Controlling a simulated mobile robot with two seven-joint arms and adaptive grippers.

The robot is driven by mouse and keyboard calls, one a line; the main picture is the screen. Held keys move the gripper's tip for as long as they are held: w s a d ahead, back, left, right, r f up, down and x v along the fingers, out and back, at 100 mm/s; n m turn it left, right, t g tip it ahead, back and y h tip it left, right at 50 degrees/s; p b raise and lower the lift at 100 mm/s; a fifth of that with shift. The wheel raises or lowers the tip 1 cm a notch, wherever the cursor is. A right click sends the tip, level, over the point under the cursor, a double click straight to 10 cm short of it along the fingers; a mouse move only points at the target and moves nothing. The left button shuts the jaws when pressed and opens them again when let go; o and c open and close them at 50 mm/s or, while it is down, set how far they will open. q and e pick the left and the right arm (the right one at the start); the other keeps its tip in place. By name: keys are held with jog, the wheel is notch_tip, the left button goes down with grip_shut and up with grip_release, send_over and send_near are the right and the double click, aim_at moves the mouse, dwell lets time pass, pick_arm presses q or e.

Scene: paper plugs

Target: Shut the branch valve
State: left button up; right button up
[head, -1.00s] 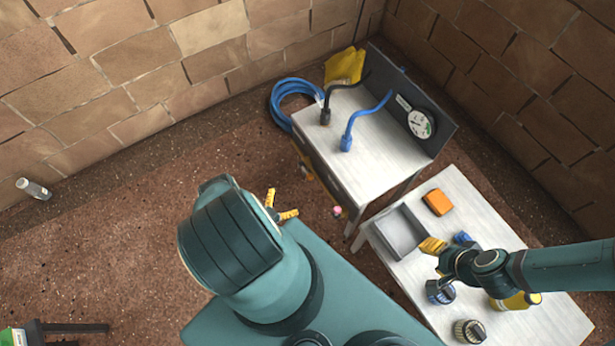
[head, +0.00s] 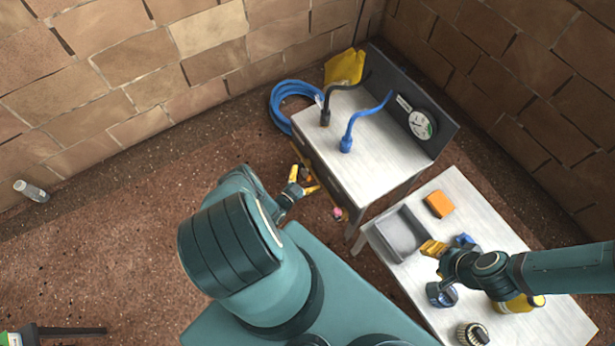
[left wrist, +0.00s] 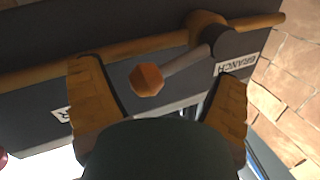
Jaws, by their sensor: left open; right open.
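In the left wrist view, the branch valve has a grey lever (left wrist: 186,62) with an orange knob (left wrist: 147,80). It sits on a yellow pipe (left wrist: 110,54) beside a label reading BRANCH (left wrist: 237,62). The lever slants from its pivot down to the left. My left gripper (left wrist: 160,100) is open, its yellow fingers left and right of the knob and lever in this view; I cannot tell if they touch. In the head view, my left gripper (head: 303,181) is at the front of the bench, where the valve is mostly hidden. My right gripper (head: 434,249) is open above the lower table.
The bench (head: 375,128) carries a black hose and a blue hose (head: 346,142), with a gauge (head: 421,124) behind. A red-pink knob (head: 338,213) is near my left gripper.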

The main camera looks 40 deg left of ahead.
pick_arm(q)
jog(key=c, duration=1.5)
